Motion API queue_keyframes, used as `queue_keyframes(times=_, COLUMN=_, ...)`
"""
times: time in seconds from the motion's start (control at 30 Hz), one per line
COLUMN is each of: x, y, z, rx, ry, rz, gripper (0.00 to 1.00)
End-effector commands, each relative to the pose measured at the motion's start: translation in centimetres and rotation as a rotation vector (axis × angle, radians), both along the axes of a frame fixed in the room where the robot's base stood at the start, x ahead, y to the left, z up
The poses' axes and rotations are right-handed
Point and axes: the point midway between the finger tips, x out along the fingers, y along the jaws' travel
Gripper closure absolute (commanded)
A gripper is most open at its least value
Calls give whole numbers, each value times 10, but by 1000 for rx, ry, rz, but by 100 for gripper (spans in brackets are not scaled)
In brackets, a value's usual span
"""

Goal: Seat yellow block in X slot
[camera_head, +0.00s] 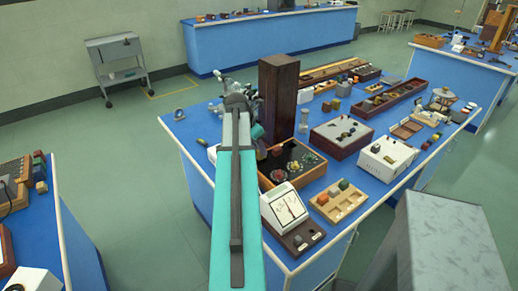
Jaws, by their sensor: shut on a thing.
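My gripper (262,146) is beside the tall dark brown post, above the back left part of the wood-framed black tray (265,184). My own arm hides much of it. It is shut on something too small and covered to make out. A dull yellow block (343,184) sits on a light wooden holder (350,203), beside a grey block (333,191) and an orange block (322,198). Slots show in a dark brown board (318,237) at the front edge. No X mark can be read at this size.
The tall dark post (279,90) stands close to my gripper. A white dial meter (285,209), a dark red box (341,137) and a white box (390,157) crowd the blue bench (362,182). A grey cart (117,60) stands on the floor behind.

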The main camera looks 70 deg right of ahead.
Motion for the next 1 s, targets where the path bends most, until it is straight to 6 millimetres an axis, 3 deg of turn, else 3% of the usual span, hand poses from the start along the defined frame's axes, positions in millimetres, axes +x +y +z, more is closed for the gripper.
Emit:
queue_keyframes(times=0.6, x=0, y=0, z=-24, rx=0, ry=0, rz=-1, gripper=100)
queue_keyframes(times=1.0, x=0, y=0, z=-28, rx=0, ry=0, rz=-1, gripper=100)
